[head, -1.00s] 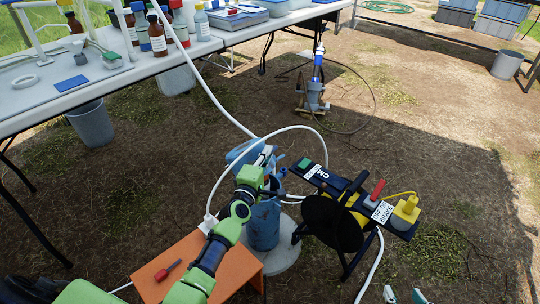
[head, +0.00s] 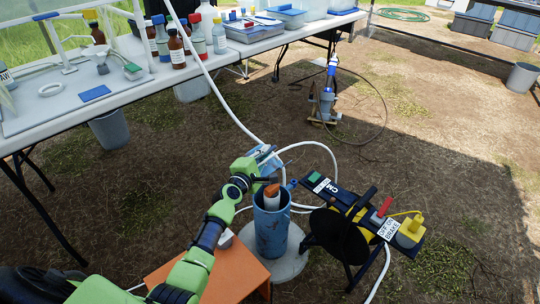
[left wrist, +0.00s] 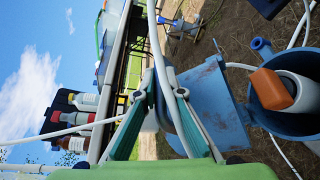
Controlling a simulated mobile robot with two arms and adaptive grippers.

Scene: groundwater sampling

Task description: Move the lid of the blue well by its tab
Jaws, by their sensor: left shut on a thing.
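The blue well (head: 272,232) is a scuffed upright cylinder on a pale round base. Its top is open, and a white pipe with an orange-brown cap (head: 271,191) shows inside. The blue, rust-marked lid (left wrist: 212,100) stands swung open beside the rim in the left wrist view, where the orange-brown cap (left wrist: 271,88) also shows. In the head view the lid is partly hidden behind my left gripper (head: 264,180). My left gripper (left wrist: 163,95) is shut on the lid at its edge; the tab is mostly hidden between the fingers. My right gripper is out of view.
A black cable reel (head: 338,232) stands close right of the well. An orange stool (head: 215,270) is in front at left. A table (head: 130,90) with bottles is at back left. Open ground lies at right.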

